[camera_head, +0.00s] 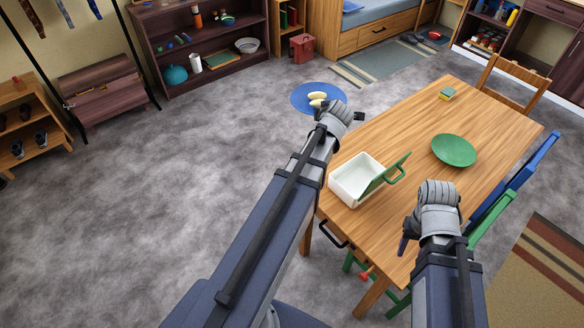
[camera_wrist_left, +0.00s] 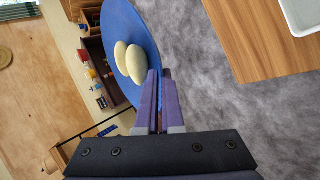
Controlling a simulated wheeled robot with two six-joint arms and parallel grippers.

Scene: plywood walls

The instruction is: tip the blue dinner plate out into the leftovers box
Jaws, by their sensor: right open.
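The blue dinner plate (camera_head: 303,100) is held out beyond the table's left edge, above the floor. Two pale yellow oblong pieces of food (camera_head: 317,99) lie on it. The plate (camera_wrist_left: 112,25) and the food (camera_wrist_left: 130,60) also show in the left wrist view. My left gripper (camera_wrist_left: 157,98) is shut on the plate's rim; in the head view its arm hides part of this. The leftovers box (camera_head: 350,190) is white, stands on the table's near left part, and has a green lid (camera_head: 386,176) raised on its right side. My right gripper (camera_head: 405,242) is open and empty, right of and nearer than the box.
The wooden table (camera_head: 445,115) holds a green plate (camera_head: 454,150) right of the box and a green-yellow sponge (camera_head: 447,93) at the far end. Blue (camera_head: 535,165) and green chairs stand along its right side. The grey floor left of the table is clear.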

